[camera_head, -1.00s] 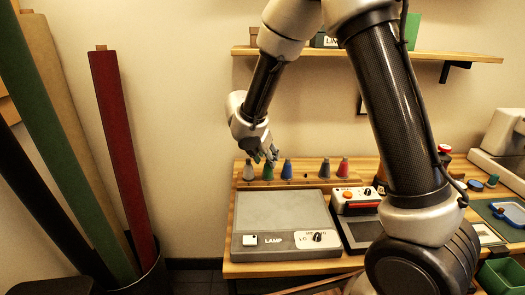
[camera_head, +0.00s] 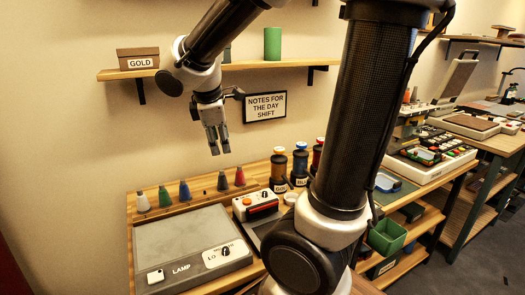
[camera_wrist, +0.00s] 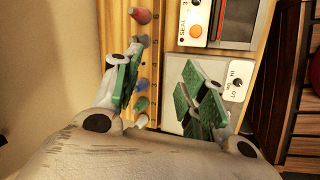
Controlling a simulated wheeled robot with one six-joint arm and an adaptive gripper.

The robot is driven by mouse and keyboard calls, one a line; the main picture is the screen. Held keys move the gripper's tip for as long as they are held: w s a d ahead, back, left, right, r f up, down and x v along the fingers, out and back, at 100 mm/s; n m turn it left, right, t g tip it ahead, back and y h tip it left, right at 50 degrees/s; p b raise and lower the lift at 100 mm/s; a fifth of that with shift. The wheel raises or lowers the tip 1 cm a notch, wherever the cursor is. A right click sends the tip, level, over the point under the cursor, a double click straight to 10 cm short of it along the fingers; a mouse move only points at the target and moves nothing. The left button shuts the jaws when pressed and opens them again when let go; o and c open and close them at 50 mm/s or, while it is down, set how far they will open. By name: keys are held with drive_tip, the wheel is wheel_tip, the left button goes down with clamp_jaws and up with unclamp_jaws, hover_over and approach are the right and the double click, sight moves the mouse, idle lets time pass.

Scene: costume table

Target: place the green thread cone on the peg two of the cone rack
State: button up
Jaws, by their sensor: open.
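The green thread cone (camera_head: 165,197) stands upright in a row of cones along the table's back. It is second from the left, between a white cone (camera_head: 143,202) and a blue cone (camera_head: 184,191). A small dark peg (camera_head: 205,191) is bare between the blue cone and a grey cone (camera_head: 222,182). The row stands on a wooden cone rack (camera_head: 154,213). My gripper (camera_head: 218,148) is open and empty, pointing down high above the rack. In the wrist view, my gripper (camera_wrist: 163,70) shows green pads spread apart, and the green cone (camera_wrist: 141,104) lies beyond.
A red cone (camera_head: 239,178) ends the row at the right. A lamp box (camera_head: 190,248) lies in front of the rack. A control box (camera_head: 256,206) and labelled spools (camera_head: 278,168) stand to the right. A wall shelf (camera_head: 240,66) hangs near my arm.

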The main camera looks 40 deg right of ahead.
drive_tip(key=s+d+r+m+y, duration=0.1)
drive_tip(key=s+m, duration=0.5)
drive_tip(key=s, duration=0.2)
drive_tip(key=s+d+r+m+t+y, duration=0.1)
drive_tip(key=s+m+y, duration=0.1)
drive_tip(key=s+m, duration=0.4)
drive_tip(key=shift+s+m, duration=0.3)
drive_tip(key=shift+s, duration=0.9)
